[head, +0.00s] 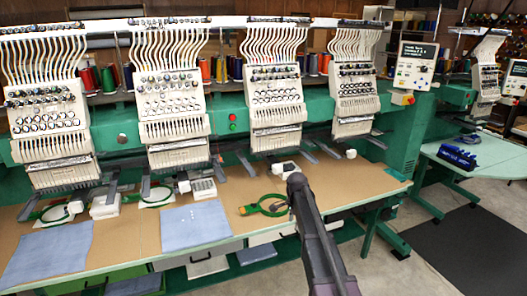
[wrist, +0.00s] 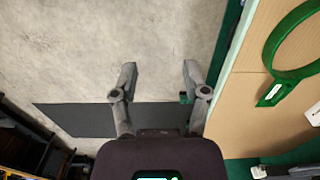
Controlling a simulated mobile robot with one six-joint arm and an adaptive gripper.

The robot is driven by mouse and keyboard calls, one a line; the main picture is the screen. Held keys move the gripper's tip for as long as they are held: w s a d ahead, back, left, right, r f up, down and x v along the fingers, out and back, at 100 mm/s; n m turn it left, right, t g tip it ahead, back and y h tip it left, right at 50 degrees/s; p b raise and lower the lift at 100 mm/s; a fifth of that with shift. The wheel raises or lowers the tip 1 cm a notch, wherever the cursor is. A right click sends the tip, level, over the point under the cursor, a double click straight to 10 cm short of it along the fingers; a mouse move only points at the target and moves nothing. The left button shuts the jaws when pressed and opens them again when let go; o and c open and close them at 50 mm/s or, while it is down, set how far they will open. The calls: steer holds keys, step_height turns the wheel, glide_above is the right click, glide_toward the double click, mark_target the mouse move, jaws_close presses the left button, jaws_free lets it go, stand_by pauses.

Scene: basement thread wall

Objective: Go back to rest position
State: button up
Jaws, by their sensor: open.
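My gripper (wrist: 158,78) is open and empty in the wrist view. Its two grey fingers stand well apart, with bare floor and part of a dark mat beneath them. The brown worktable (wrist: 250,110) lies to the right of the fingers, and they touch nothing that I can see. In the head view my dark arm rises from the bottom edge in front of the table's right half. The fingers cannot be clearly told there.
A green hoop (head: 265,206) lies on the table, beside my arm; it also shows in the wrist view (wrist: 286,62). Blue cloths (head: 195,227) lie further left. Embroidery heads (head: 272,95) line the back.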

steer(key=s+n, duration=1.4)
steer(key=s, duration=1.4)
steer(key=shift+s+d, duration=0.15)
steer(key=shift+s, duration=0.15)
